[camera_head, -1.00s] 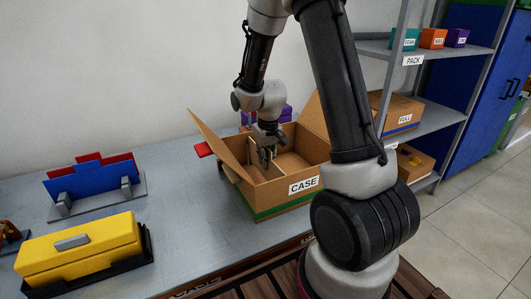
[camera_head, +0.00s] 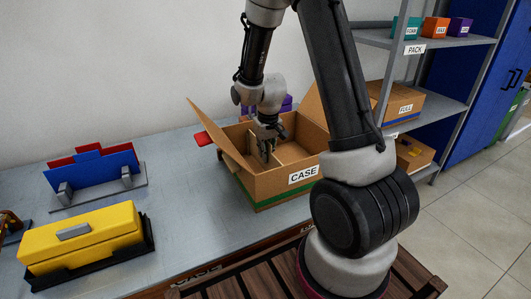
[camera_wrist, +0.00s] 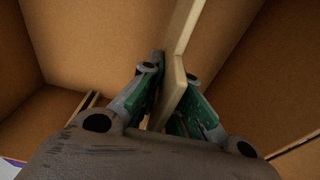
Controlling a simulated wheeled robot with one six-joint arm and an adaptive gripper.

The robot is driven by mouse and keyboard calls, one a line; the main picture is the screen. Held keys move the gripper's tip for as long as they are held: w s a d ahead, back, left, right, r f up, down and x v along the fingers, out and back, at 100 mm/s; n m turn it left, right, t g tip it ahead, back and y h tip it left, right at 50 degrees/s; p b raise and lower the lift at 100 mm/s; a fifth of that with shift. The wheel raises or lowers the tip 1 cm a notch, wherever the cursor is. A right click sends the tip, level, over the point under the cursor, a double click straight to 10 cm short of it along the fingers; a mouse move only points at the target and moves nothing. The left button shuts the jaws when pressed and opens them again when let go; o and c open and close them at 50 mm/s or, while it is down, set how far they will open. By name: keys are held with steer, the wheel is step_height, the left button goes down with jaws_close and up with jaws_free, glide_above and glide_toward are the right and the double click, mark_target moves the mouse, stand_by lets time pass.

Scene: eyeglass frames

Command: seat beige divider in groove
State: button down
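The beige divider (camera_wrist: 180,50) is a thin upright panel, seen nearly edge-on in the wrist view. It stands inside the open cardboard box labelled CASE (camera_head: 270,190). My gripper (camera_head: 266,152) reaches down into this box. In the wrist view my gripper (camera_wrist: 173,95) has its green-padded fingers on either side of the divider, close against it, and appears shut on it. The divider's lower edge and the groove are hidden, so I cannot tell how deep it sits.
The box's raised flap (camera_head: 215,130) stands left of my gripper. A yellow case (camera_head: 80,240) and a blue panel in a grey stand (camera_head: 95,172) are on the table (camera_head: 190,235) to the left. A shelf with labelled boxes (camera_head: 435,31) stands at right.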

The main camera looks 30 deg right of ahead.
steer(key=shift+f, duration=0.55)
steer(key=c, duration=1.6)
jaws_free()
steer(key=shift+o, duration=0.2)
steer(key=shift+r, duration=0.1)
steer(key=r, duration=0.4)
steer(key=s+r, duration=0.1)
steer(key=r, duration=0.6)
steer(key=shift+s+r, duration=0.25)
steer(key=shift+r, duration=0.15)
